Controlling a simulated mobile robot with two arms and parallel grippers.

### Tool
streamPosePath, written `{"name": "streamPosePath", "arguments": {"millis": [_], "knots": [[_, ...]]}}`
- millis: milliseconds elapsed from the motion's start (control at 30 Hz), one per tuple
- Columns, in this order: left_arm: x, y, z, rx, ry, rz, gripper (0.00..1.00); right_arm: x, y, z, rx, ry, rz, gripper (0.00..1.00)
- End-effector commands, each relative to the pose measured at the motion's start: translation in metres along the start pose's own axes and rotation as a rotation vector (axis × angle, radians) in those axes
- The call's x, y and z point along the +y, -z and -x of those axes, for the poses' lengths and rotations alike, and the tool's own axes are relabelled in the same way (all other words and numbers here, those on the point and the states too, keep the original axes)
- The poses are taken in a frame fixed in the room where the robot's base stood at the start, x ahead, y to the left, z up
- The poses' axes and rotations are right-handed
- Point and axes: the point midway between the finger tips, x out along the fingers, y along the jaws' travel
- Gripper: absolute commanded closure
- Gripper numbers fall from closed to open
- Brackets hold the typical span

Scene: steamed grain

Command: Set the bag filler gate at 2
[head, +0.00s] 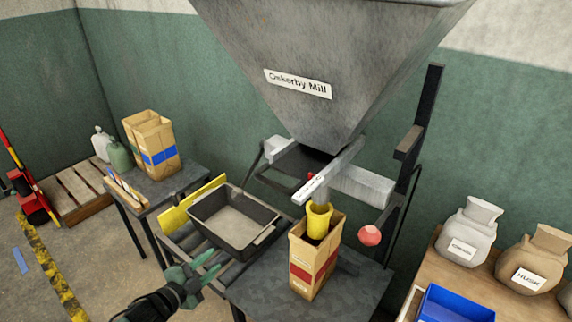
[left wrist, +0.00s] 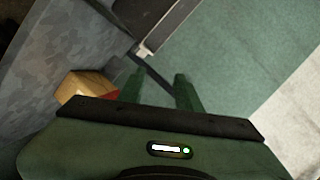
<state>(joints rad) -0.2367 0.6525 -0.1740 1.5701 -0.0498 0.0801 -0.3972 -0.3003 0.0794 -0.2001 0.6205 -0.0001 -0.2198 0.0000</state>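The bag filler is a grey hopper (head: 320,60) labelled "Oskerby Mill". Below it is a pale bar with a marked scale (head: 314,186) and a small red mark; its numbers are too small to read. A lever with a round red knob (head: 370,235) hangs right of the spout. The yellow spout (head: 318,220) reaches into the open top of a paper bag (head: 314,262) with a red band. My left gripper (head: 212,270) is open and empty, left of the bag and apart from the lever. Its two spread fingers show in the left wrist view (left wrist: 160,90). My right gripper is out of view.
A black tray (head: 235,217) sits on rollers left of the filler. The paper bag stands on a dark table (head: 262,292). Sacks (head: 467,230) and a blue bin (head: 455,304) stand on a wooden table at right. More paper bags (head: 152,146) stand at left.

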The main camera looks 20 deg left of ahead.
Motion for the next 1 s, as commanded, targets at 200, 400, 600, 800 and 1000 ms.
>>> {"name": "streamPosePath", "arguments": {"millis": [200,400,600,800,1000], "knots": [[-0.150,0.191,0.042,0.429,0.186,-0.395,0.66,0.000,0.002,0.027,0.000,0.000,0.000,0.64],[-0.183,0.286,0.092,0.648,0.272,-0.578,0.66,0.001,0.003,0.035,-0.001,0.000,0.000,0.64],[-0.188,0.306,0.101,0.692,0.291,-0.610,0.66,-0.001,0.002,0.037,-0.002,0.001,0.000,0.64],[-0.191,0.320,0.086,0.691,0.294,-0.609,0.66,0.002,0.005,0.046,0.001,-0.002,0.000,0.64],[-0.193,0.338,0.065,0.689,0.293,-0.606,0.66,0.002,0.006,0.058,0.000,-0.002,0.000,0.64]]}}
